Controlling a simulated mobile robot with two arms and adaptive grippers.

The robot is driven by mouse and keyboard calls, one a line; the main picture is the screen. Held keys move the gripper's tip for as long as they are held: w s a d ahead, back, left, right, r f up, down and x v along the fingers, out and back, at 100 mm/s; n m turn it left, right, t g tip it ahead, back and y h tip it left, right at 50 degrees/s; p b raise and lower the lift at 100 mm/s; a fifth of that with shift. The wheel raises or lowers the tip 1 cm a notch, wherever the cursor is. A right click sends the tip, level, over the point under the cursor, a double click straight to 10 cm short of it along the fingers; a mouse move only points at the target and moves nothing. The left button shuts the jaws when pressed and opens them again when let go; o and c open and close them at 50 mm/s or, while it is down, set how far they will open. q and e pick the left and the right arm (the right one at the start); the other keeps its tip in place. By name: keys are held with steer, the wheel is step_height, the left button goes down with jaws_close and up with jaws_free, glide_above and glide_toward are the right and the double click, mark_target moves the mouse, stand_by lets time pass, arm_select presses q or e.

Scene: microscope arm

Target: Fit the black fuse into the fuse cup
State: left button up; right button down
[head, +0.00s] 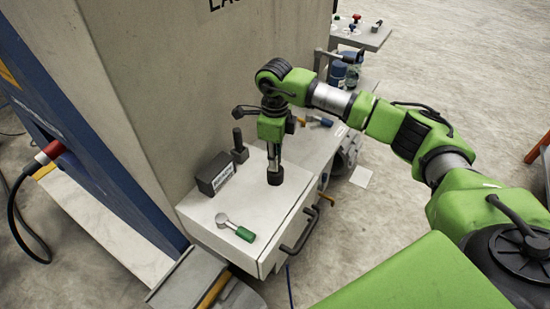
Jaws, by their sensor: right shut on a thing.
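My right gripper (274,160) points straight down over the top of the white cabinet (262,222). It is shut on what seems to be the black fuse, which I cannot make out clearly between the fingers. Directly below the fingertips is a short, dark brown-black round piece (275,177), apparently the fuse cup, near the cabinet's right edge. At this size I cannot tell where the fuse ends and the cup begins, or how far one sits inside the other. My left gripper is not in view.
A dark labelled box (214,174) and a dark upright post on a block (239,147) stand left of the gripper. A green-handled tool (236,228) lies near the front. A tall grey panel (190,80) rises behind. A drawer handle (300,232) juts out right.

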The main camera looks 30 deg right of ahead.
steer(key=shift+f+b, duration=0.55)
steer(key=shift+f, duration=0.25)
steer(key=c, duration=1.9)
jaws_free()
steer(key=shift+r, duration=0.1)
step_height(320, 180, up, 12)
